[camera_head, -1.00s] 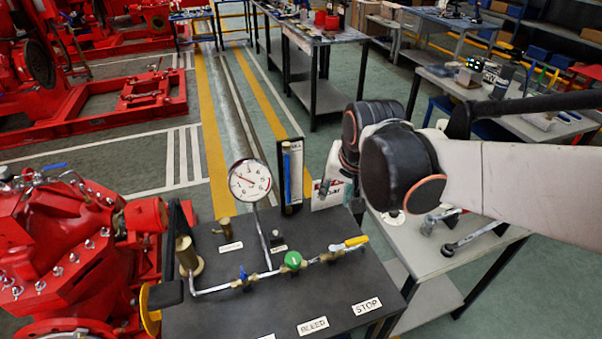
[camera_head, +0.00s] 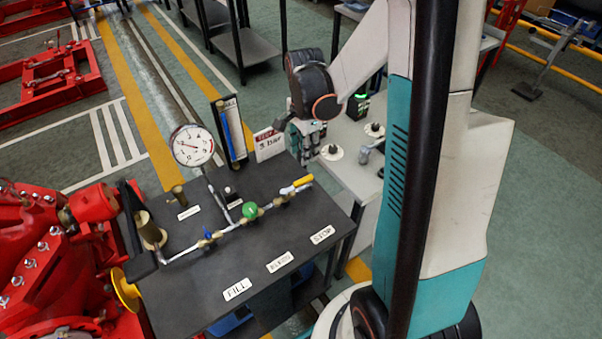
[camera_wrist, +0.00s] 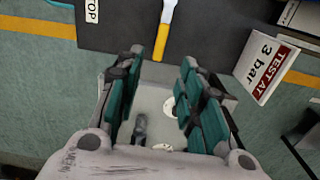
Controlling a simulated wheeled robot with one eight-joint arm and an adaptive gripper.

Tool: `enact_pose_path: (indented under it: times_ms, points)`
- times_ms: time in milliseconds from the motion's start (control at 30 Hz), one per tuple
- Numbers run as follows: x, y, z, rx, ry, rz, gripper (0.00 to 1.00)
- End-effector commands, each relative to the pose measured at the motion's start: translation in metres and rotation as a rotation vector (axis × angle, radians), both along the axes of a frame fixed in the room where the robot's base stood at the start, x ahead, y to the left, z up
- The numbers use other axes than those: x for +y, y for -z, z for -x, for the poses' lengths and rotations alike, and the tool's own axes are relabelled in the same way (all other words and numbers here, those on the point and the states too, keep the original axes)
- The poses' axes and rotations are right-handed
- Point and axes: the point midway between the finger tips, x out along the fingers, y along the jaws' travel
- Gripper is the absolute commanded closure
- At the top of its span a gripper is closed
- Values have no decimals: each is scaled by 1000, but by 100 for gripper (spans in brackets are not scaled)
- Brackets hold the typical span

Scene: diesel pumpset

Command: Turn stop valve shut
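The stop valve has a yellow-ended lever (camera_head: 297,186) at the right end of the pipe on the dark bench. The lever lies roughly in line with the pipe. In the wrist view the yellow lever (camera_wrist: 162,38) points down the picture between and beyond the fingertips. My gripper (camera_head: 305,150) points down past the bench's right back corner, near the test sign. In the wrist view my gripper (camera_wrist: 163,66) is open and empty, with its green-padded fingers apart. It appears not to touch the lever.
A green round handle (camera_head: 249,210) and a blue handle (camera_head: 208,234) sit along the same pipe. A gauge (camera_head: 192,146), a blue-tube column (camera_head: 230,130) and a "TEST AT 3 bar" sign (camera_head: 268,144) stand behind. Red machinery (camera_head: 50,250) is at left.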

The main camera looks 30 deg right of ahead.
Motion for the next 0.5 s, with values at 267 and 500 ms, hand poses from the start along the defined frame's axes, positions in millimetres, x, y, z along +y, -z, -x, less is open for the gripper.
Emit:
enact_pose_path:
  times_ms: [267, 500]
  points:
    - [0, 58, -1, -1, -2, 0, 65]
    - [0, 99, -1, -2, -3, 1, 65]
